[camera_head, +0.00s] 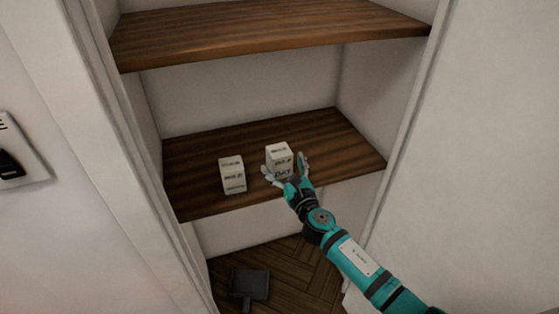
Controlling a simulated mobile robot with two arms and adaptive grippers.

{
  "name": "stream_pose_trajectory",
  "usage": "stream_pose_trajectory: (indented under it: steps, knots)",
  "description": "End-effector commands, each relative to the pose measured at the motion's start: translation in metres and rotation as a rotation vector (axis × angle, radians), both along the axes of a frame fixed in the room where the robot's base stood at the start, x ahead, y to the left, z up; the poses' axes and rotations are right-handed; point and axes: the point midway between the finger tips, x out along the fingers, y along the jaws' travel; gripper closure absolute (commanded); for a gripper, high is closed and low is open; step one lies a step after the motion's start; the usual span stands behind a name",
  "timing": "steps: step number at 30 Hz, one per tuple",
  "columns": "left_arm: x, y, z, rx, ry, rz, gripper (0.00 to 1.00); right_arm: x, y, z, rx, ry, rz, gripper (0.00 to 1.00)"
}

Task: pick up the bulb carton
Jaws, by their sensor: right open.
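Two small white cartons with dark print stand on the lower wooden shelf. The right-hand carton (279,157) is between or just behind the fingers of my right gripper (285,168). The left-hand carton (232,175) stands apart from the gripper, near the shelf's front edge. The print is too small to tell which is the bulb carton. My right gripper is open, with its fingers spread on either side of the right-hand carton's lower part. I cannot tell whether they touch it. My left gripper is not in view.
The lower shelf (200,155) has bare room at the left, behind the cartons and at the right. An upper shelf (270,32) hangs above. White side walls and door frames close in both sides. A dark dustpan-like thing (249,284) lies on the floor below.

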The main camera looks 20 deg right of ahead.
Motion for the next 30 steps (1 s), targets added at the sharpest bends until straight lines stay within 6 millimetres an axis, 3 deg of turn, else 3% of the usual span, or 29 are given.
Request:
stream_pose_trajectory:
  steps: [6,15,28,30]
  knots:
    - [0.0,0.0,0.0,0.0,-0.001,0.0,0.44,0.031,0.001,0.003,0.0,-0.001,-0.003,0.13]
    - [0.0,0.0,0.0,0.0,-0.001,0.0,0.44,0.035,0.002,0.003,0.0,0.0,-0.001,0.13]
    - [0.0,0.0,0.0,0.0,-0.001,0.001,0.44,0.035,0.002,0.003,0.0,0.0,-0.001,0.7]
    - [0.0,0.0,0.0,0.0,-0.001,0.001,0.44,0.035,0.002,0.003,0.0,0.0,-0.001,0.72]
